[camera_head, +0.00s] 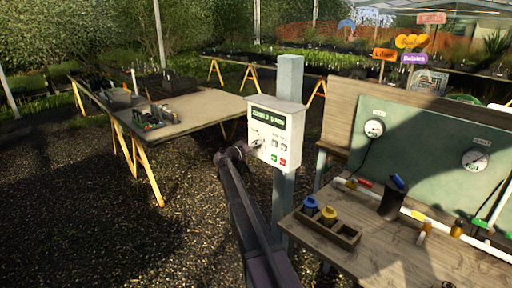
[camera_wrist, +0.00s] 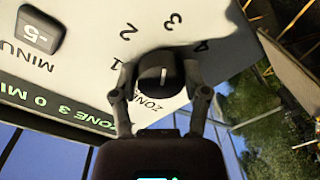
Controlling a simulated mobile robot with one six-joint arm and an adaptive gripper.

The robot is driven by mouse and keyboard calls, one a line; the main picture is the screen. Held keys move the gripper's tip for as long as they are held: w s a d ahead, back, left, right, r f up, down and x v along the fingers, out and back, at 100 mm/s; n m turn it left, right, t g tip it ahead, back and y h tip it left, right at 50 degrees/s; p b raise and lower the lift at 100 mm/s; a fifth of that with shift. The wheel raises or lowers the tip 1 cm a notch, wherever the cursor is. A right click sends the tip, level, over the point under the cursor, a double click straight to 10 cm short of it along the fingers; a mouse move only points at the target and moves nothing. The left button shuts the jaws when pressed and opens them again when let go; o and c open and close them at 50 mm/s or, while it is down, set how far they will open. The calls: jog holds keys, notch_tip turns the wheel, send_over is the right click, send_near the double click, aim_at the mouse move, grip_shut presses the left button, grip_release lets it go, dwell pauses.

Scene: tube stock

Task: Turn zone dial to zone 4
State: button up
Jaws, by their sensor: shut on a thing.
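The numbers 1, 2, 3 and 4 ring the dial upside down; the 4 is partly hidden by a finger. The white mark on the dial points roughly toward the 3. The display in the wrist view (camera_wrist: 60,112) reads ZONE 3. In the head view my gripper (camera_head: 245,148) reaches the box's lower left.
A wooden bench (camera_head: 365,240) with a slotted tray (camera_head: 330,231), a black cup (camera_head: 392,204) and white pipes is on the right. Another table (camera_head: 200,112) stands at the left. Gravel floor is open at the lower left.

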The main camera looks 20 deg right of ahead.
jog(key=m, duration=0.5)
jog(key=shift+w, duration=0.2)
jog(key=m+b, duration=0.1)
jog(key=m, duration=0.5)
jog(key=shift+t, duration=0.3)
jog(key=shift+w+m, duration=0.1)
jog(key=shift+m, duration=0.2)
jog(key=o, duration=1.1)
jog(key=shift+a+f, duration=0.1)
